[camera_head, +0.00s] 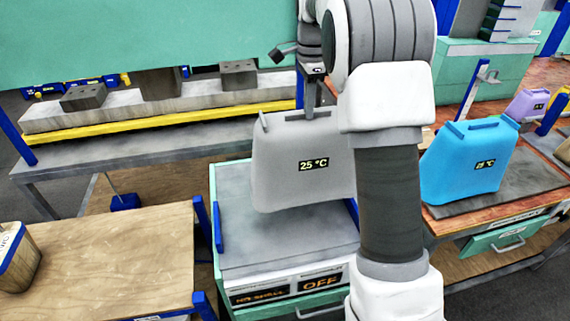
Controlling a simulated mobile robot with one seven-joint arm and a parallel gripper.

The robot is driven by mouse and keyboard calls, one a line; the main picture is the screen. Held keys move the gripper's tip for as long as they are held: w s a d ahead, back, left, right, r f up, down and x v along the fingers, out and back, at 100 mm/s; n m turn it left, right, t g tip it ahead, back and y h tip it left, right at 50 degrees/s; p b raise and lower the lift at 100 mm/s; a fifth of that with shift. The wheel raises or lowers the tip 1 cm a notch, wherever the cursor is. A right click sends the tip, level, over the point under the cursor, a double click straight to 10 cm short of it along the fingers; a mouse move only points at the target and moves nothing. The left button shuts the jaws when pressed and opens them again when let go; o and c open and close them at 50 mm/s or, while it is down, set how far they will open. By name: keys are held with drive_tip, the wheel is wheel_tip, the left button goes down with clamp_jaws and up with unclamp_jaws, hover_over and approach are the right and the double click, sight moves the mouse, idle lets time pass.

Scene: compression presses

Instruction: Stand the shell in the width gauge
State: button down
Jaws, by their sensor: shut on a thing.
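A grey shell (283,178) with a "25 °C" label hangs slightly tilted from my gripper (311,98). The gripper is shut on its top handle area; my arm hides the shell's right side and part of the fingers. Below the shell is a teal-sided station with a grey top (285,245) and blue side posts, which looks like the width gauge. Its front displays appear to read "NO SHELL" and "OFF". The shell's lower edge overlaps the grey top in the picture and seems to be above it; the exact gap is hard to tell.
A blue shell (465,165) stands on a dark mat on the right bench, with a purple shell (526,105) behind it. A wooden table (110,255) at left bears a container (18,262). A large press with a yellow-edged bed (150,125) stands behind.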

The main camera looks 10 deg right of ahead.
sight(285, 130)
drive_tip(key=s+a+f, duration=0.1)
drive_tip(key=a, duration=0.1)
drive_tip(key=s+a+f, duration=0.1)
drive_tip(key=a+f, duration=0.1)
drive_tip(key=s+a+f, duration=0.1)
drive_tip(key=s+a, duration=0.1)
drive_tip(key=shift+a+f, duration=0.35)
drive_tip(key=shift+f, duration=1.95)
drive_tip(key=shift+f+b, duration=0.15)
drive_tip(key=shift+b, duration=0.15)
drive_tip(key=c, duration=1)
unclamp_jaws()
drive_tip(key=shift+o, duration=0.2)
